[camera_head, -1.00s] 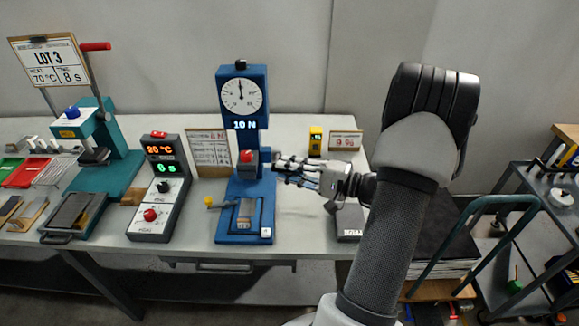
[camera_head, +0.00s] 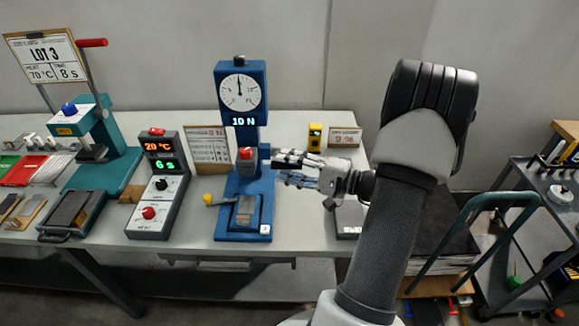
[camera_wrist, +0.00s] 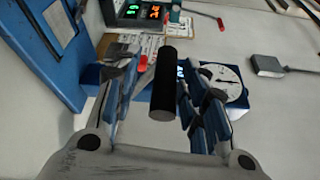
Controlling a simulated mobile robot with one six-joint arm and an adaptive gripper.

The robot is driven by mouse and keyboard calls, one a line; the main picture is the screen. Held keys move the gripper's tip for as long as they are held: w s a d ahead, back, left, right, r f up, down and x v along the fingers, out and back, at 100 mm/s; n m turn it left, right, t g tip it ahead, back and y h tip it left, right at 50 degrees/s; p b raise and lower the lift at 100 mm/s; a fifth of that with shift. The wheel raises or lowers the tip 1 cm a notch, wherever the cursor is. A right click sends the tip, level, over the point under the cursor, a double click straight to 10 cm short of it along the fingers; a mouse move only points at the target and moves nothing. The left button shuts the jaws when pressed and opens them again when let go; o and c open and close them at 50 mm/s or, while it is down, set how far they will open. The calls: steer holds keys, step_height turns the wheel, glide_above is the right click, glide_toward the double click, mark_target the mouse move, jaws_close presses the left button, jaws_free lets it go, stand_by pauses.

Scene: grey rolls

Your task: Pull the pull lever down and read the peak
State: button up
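The blue tester (camera_head: 242,140) stands on the bench with a round dial, its needle near the top, and a display reading about 10 N. It has a red knob (camera_head: 246,154) on its front and a yellow-knobbed lever (camera_head: 209,199) at its lower left. My gripper (camera_head: 281,169) is at the tester's right side, fingers pointing left. In the wrist view a black cylindrical grip (camera_wrist: 164,88), seemingly the pull lever's handle, lies between my spread fingers, with a visible gap on the left. Its attachment to the tester is hidden.
A grey control box (camera_head: 155,185) shows 20 °C and 6 s. A teal press (camera_head: 97,165) with a red-handled lever stands at the left under a LOT 3 sign (camera_head: 42,58). A yellow device (camera_head: 314,137) stands behind my gripper. A cart (camera_head: 550,220) is at the right.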

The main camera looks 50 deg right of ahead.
steer(key=f+v, duration=0.1)
steer(key=v, duration=1.1)
steer(key=shift+r, duration=0.5)
